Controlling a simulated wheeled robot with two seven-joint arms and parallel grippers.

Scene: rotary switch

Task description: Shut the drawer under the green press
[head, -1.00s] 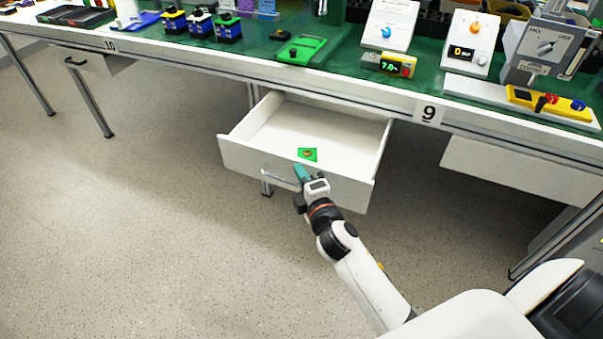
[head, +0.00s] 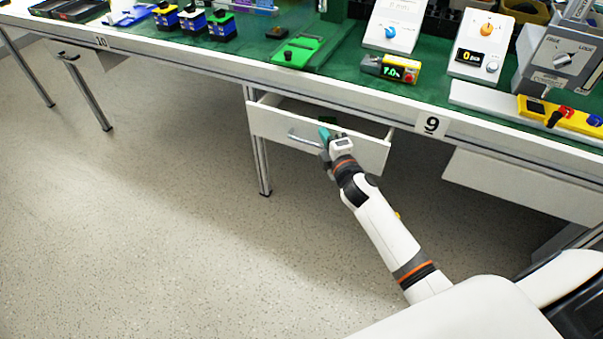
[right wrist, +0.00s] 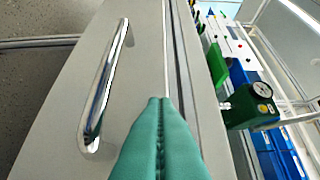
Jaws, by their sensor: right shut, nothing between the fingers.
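The white drawer (head: 275,127) hangs under the bench below the green press (head: 310,45). It is still partly open, with a narrow strip of its inside showing behind the front. Its metal handle (head: 303,139) is on the front, left of my right gripper. My right gripper (head: 325,134) is shut and empty, with its teal fingertips at the drawer front's upper edge. In the right wrist view the shut teal fingers (right wrist: 160,135) lie over the drawer front beside the handle (right wrist: 107,85). Whether they touch the front is not certain. My left gripper is not in view.
The bench edge (head: 330,93) with a number 9 label runs just above the drawer. A metal table leg (head: 260,150) stands left of it. Switch boxes and devices (head: 390,68) stand on the green bench top. The floor in front is clear.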

